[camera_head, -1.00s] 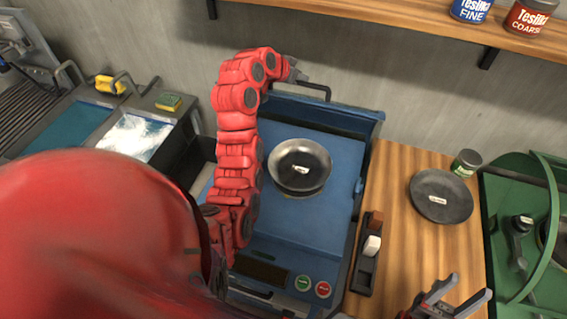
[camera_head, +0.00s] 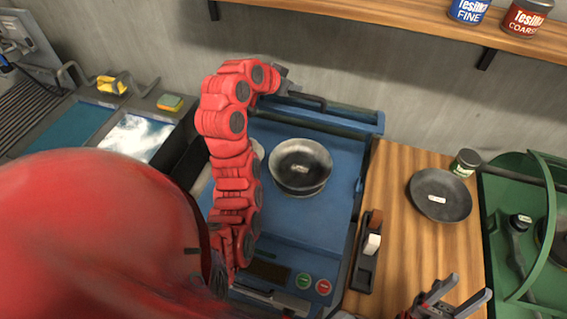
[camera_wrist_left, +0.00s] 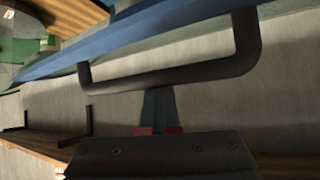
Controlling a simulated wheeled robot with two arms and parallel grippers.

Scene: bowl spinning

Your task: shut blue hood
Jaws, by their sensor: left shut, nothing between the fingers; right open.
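The blue hood (camera_head: 345,118) stands raised at the back of the blue machine (camera_head: 315,222), with its black handle (camera_head: 312,101) on the upper edge. The handle also crosses the left wrist view (camera_wrist_left: 185,78), joined to the blue hood edge (camera_wrist_left: 150,32). My left gripper (camera_head: 287,76) is shut and empty, by the handle's left end in the head view. In the left wrist view its fingers (camera_wrist_left: 158,98) reach up to the handle bar; I cannot tell whether they touch it. My right gripper (camera_head: 462,292) is open and empty at the lower right, away from the hood.
A dark bowl (camera_head: 300,163) sits in the blue machine. Another dark bowl (camera_head: 440,194) and a small green can (camera_head: 465,162) stand on the wooden counter (camera_head: 400,165). A green machine (camera_head: 540,240) is at the right. A shelf (camera_head: 420,18) with cans hangs above.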

